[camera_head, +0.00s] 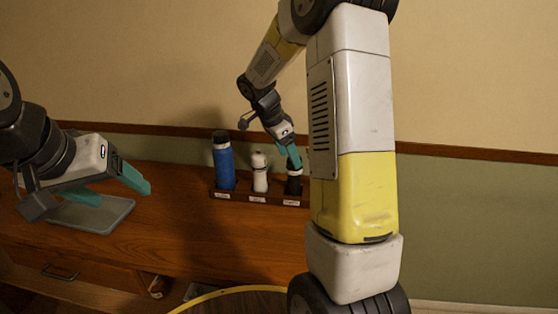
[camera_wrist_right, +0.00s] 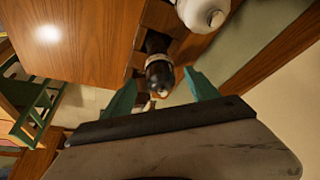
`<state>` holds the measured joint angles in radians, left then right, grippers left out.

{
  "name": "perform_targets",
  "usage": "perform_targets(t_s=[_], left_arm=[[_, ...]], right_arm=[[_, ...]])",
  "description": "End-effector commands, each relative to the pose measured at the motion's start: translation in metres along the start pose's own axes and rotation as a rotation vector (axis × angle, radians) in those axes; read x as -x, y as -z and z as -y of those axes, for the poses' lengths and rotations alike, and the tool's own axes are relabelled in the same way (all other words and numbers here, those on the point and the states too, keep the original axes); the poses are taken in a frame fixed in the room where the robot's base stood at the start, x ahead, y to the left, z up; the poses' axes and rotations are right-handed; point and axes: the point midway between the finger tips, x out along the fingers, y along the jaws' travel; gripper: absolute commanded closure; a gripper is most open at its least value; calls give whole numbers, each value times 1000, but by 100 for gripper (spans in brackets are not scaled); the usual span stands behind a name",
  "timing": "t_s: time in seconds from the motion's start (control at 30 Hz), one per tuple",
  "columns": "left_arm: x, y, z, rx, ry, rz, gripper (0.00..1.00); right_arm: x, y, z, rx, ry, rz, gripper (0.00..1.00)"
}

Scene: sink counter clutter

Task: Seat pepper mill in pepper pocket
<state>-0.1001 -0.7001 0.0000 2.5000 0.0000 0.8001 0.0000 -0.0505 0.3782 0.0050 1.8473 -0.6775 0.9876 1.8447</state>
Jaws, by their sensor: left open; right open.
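The dark pepper mill (camera_head: 293,186) with a pale band stands at the right end of the wooden rack (camera_head: 243,197), apparently in the right-hand pocket. Whether its base is fully down cannot be told. My right gripper (camera_head: 292,157) is above it with its teal fingers open. In the right wrist view, the mill's dark rounded top (camera_wrist_right: 159,76) lies between the open fingertips of the right gripper (camera_wrist_right: 162,92), with gaps visible at its sides. My left gripper (camera_head: 118,190) is open and empty at the left, over the grey tray (camera_head: 112,219).
A blue bottle (camera_head: 224,165) with a dark cap stands in the rack's left pocket. A white mill (camera_head: 259,174) stands in the middle pocket, close to the pepper mill. The wall is right behind the rack. The counter (camera_head: 165,225) between tray and rack is clear.

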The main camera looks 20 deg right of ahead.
Motion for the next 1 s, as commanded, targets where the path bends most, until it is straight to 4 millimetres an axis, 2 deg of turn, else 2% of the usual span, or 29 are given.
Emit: perform_targets(t_s=[0.1, 0.23, 0.37, 0.47, 0.6, 0.7, 0.9, 1.0], left_arm=[[0, 0, 0, 0, 0, 0, 28], [0, 0, 0, 0, 0, 0, 28], [0, 0, 0, 0, 0, 0, 28], [0, 0, 0, 0, 0, 0, 28], [0, 0, 0, 0, 0, 0, 28], [0, 0, 0, 0, 0, 0, 28], [0, 0, 0, 0, 0, 0, 28], [0, 0, 0, 0, 0, 0, 28]], right_arm=[[18, 0, 1, -1, 2, -1, 32], [29, 0, -1, 3, 1, 2, 32], [48, 0, -15, 72, 30, 32, 32], [74, -4, -40, 210, 91, 82, 32], [116, -17, -90, 478, 237, 147, 32], [139, -31, -127, 677, 362, 161, 32], [168, -62, -189, 1026, 617, 102, 32], [174, -74, -209, 1146, 709, 51, 32]])
